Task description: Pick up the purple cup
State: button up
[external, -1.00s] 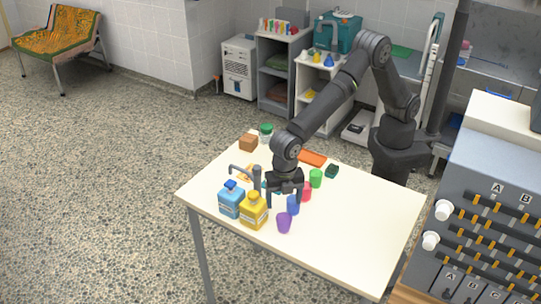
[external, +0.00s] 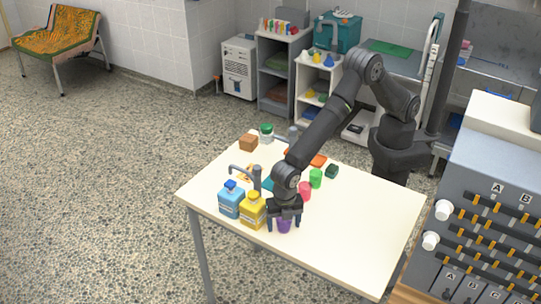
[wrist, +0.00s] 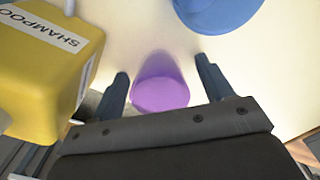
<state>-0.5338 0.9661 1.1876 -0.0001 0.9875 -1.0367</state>
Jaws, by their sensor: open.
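The purple cup (external: 284,226) stands on the table near its front edge, partly hidden by my gripper in the external view. It also shows in the wrist view (wrist: 160,88), between my two fingers. My gripper (external: 284,222) is open, pointing down, with one finger on each side of the cup. In the wrist view my gripper (wrist: 163,85) shows a gap between each finger and the cup, wider on the right.
A yellow shampoo bottle (external: 252,212) stands close to the left of my gripper, with a blue bottle (external: 231,200) beyond it. A blue cup (wrist: 218,10) is close by. Pink (external: 305,190) and green (external: 316,178) cups stand behind. The table's right side (external: 365,230) is clear.

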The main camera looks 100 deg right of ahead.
jog(key=c, duration=1)
